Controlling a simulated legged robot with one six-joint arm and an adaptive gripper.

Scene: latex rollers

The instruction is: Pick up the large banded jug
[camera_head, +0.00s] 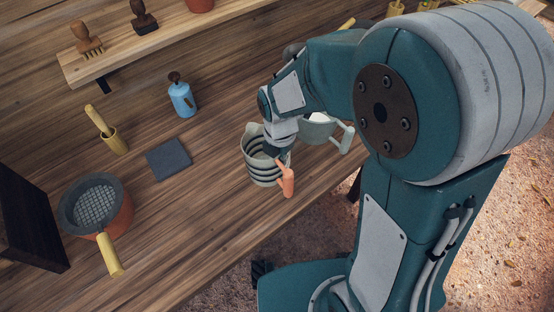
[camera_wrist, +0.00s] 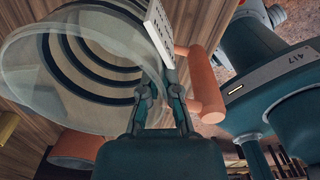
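The large banded jug (camera_head: 259,168) is pale with dark bands and stands upright, near the front edge of the wooden table. Its orange handle (camera_head: 286,180) points toward the front edge. In the wrist view the jug's banded body (camera_wrist: 100,50) fills the upper left, with the handle (camera_wrist: 206,90) at right. My gripper (camera_head: 276,149) is at the jug's rim from above. In the wrist view my gripper's fingers (camera_wrist: 165,75) lie close together at the rim, between the jug's opening and the handle. Whether they press on the jug's wall cannot be told.
A grey bowl-like vessel (camera_head: 318,128) stands just right of the jug, partly behind my arm. Bare table lies between slab and jug.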

